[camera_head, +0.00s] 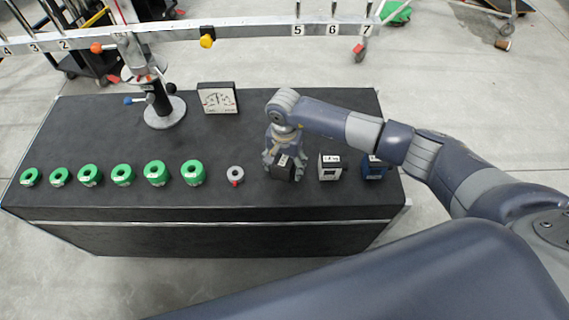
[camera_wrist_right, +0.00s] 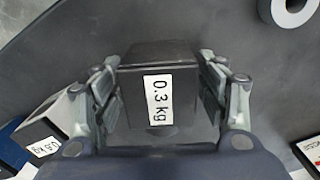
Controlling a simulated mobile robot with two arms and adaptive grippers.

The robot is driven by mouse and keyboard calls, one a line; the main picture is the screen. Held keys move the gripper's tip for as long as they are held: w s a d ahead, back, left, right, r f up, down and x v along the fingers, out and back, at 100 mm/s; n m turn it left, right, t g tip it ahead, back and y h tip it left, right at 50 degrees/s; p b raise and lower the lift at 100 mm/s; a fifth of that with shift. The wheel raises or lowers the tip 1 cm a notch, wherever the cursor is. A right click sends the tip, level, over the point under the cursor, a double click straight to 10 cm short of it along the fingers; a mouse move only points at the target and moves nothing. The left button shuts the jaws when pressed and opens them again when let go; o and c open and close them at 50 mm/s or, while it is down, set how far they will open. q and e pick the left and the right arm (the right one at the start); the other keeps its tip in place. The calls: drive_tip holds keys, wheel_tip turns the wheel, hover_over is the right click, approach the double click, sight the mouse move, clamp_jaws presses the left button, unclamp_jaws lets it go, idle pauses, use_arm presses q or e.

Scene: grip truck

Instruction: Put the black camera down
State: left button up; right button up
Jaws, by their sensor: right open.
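No camera shows as such; the black item at my right gripper (camera_head: 284,163) is a black block (camera_head: 284,174) with a white label. In the right wrist view this block (camera_wrist_right: 160,62) reads "0.3 kg". It is upright on the black table (camera_head: 225,206) as far as I can tell. The right gripper (camera_wrist_right: 168,95) is open, with one finger on each side of the block. I cannot tell whether the fingers touch it. My left gripper is not in view.
A grey block (camera_head: 330,168) and a blue block (camera_head: 375,168) stand close on the right. A small grey ring (camera_head: 235,174) and several green rings (camera_head: 155,172) line the left. A gauge (camera_head: 217,99) and a beam stand (camera_head: 164,112) are behind.

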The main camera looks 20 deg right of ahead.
sight(284, 158)
drive_tip(key=shift+r, duration=0.1)
drive_tip(key=shift+r+p, duration=0.2)
drive_tip(key=shift+p, duration=0.1)
wheel_tip(284, 158, up, 12)
drive_tip(key=shift+f+b, duration=0.15)
drive_tip(key=shift+b, duration=0.75)
